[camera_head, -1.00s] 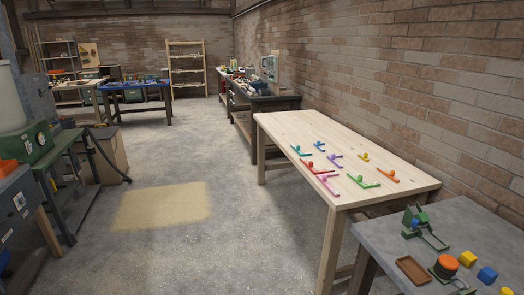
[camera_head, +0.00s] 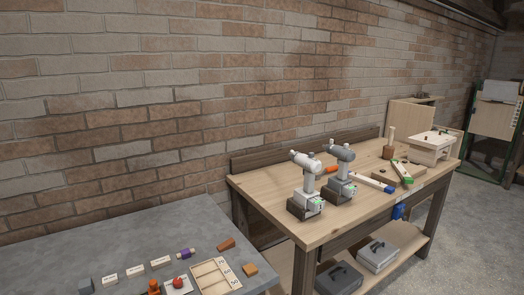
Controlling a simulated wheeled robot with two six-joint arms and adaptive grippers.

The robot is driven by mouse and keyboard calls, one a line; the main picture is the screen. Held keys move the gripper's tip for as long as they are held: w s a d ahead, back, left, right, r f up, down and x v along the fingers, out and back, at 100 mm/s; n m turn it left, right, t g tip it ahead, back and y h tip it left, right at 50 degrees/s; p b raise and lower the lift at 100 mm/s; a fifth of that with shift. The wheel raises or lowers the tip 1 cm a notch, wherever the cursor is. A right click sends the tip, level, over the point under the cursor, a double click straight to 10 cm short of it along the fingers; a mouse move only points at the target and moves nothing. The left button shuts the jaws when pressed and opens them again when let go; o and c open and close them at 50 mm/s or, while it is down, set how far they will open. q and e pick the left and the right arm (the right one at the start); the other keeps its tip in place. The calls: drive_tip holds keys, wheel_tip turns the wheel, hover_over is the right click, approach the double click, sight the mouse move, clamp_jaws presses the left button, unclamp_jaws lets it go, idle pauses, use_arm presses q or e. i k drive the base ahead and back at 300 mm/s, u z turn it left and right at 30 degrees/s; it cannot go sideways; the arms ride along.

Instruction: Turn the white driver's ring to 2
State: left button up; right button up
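A white driver (camera_head: 307,178) stands upright on a dark base on the wooden workbench (camera_head: 270,196). A similar grey driver (camera_head: 340,172) stands just to its right. Each has small green marks low on its body. The ring of the white driver and any numbers on it are too small to make out. Neither of my grippers is in view.
A grey table (camera_head: 130,245) with small blocks and a numbered board (camera_head: 215,276) is at front left. Tools with blue (camera_head: 374,182) and green (camera_head: 402,172) ends lie right of the drivers. Grey cases (camera_head: 376,254) sit on the lower shelf. Floor (camera_head: 440,262) is clear at right.

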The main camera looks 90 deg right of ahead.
sight(294, 153)
drive_tip(key=z, duration=3)
